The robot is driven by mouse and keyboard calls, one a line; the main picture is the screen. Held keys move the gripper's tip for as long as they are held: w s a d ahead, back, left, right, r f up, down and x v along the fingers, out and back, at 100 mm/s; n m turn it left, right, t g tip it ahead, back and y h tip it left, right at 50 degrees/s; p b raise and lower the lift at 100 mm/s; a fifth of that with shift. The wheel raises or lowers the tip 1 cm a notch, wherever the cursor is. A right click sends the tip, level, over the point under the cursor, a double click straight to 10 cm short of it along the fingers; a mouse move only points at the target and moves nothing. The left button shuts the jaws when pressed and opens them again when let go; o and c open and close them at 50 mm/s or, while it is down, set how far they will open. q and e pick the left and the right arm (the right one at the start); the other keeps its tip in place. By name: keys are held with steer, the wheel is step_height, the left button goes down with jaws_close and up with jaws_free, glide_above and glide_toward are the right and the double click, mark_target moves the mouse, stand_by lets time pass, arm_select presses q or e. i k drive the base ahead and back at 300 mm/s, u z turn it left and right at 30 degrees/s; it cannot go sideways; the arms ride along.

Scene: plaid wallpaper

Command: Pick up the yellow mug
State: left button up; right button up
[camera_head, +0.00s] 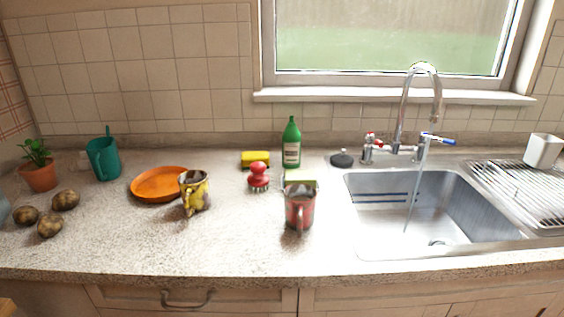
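The yellow mug (194,192) stands upright on the speckled counter, a little left of the middle in the head view. It is smeared with dark stains, and its handle points toward the front. It stands at the right edge of the orange plate (150,186); I cannot tell whether they touch. Neither of my grippers shows in this view.
A stained red mug (299,210), a red-handled brush (258,174), a yellow sponge (255,157) and a green bottle (291,146) stand to the right. The sink (377,238) has running water. Potatoes (50,226) lie at left. The counter before the yellow mug is clear.

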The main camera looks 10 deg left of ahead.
mark_target(193, 197)
steer(key=k, duration=0.95)
steer(key=u, duration=1.15)
steer(key=i, duration=1.3)
steer(key=z, duration=0.35)
